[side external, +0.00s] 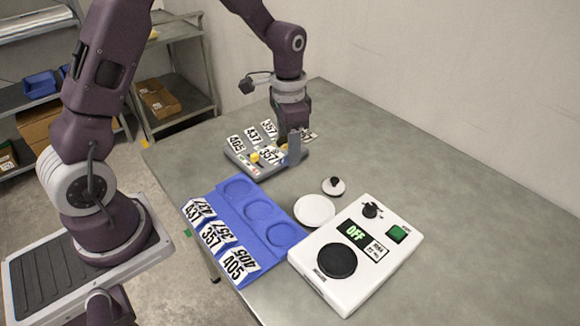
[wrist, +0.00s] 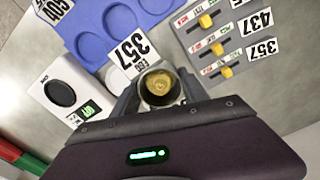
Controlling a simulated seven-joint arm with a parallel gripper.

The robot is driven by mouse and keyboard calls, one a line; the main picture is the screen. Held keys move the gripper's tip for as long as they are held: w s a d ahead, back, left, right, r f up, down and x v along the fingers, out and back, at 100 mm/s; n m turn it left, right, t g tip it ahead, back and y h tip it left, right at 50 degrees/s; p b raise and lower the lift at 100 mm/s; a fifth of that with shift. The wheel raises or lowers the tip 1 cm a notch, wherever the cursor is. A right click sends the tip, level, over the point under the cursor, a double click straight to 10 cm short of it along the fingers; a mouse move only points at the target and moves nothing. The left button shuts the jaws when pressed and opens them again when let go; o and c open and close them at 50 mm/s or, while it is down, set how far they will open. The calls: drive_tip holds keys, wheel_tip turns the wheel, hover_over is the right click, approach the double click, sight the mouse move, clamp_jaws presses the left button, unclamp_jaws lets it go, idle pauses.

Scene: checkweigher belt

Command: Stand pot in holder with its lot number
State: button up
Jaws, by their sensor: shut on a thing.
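The pot (wrist: 160,86) is a round cup, open at the top with yellow-brown contents, seen from above in the wrist view. A white label reading 357 (wrist: 132,52) stands out from its side, and a 357 label also shows beside my gripper in the side view (side external: 268,154). My gripper (wrist: 158,98) is shut on the pot, with a finger on either side. In the side view my gripper (side external: 293,150) is by the slider box, and the pot's body is mostly hidden. The blue holder (side external: 212,205) has three empty round recesses, labelled 437, 357 and 405 from far to near.
A slider box (side external: 240,164) with yellow knobs and cards 405, 437, 357 stands close to my gripper. A white weigher (side external: 300,253) reading OFF is right of the holder. A white disc (side external: 314,210) and a small black-knobbed white piece (side external: 333,187) lie between. The table's far right is clear.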

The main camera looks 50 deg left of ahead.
sight(277, 151)
drive_tip(key=s+n, duration=0.1)
drive_tip(key=s+r+n, duration=0.1)
drive_tip(key=s+n, duration=0.1)
drive_tip(key=shift+s+d+n, duration=0.1)
drive_tip(key=shift+s+n, duration=0.15)
drive_tip(key=shift+n, duration=0.05)
clamp_jaws()
drive_tip(key=w+m, duration=0.3)
drive_tip(key=m, duration=0.1)
drive_tip(key=shift+w+f, duration=0.35)
drive_tip(key=shift+w, duration=0.05)
wheel_tip(277, 151, down, 10)
drive_tip(key=shift+r, duration=0.15)
drive_tip(key=o, duration=1.4)
unclamp_jaws()
